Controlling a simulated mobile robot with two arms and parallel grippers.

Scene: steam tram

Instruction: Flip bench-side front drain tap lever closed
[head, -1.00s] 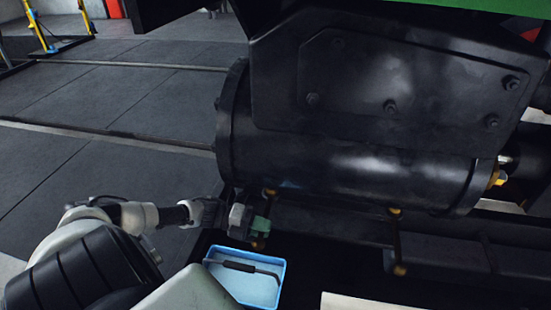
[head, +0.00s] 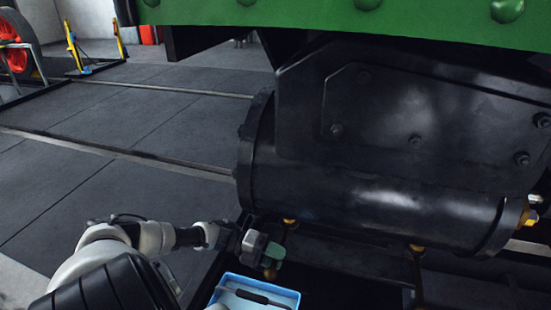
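The black cylinder (head: 370,195) lies across the middle of the head view. A brass drain tap (head: 290,221) hangs under its left end. Another brass tap (head: 416,248) hangs under it further right. My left gripper (head: 274,251), grey with green fingers, is right at the left tap, below the cylinder. A brass-coloured end (head: 270,273) shows just under the fingers. The fingers cover most of this tap, so its lever position is hidden. I cannot tell whether the fingers grip it or only touch it. My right gripper is out of view.
A blue tray (head: 228,302) with a dark rod-like tool (head: 252,297) stands just below my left gripper. The green riveted body (head: 330,22) overhangs the cylinder. Open grey floor (head: 130,130) lies to the left.

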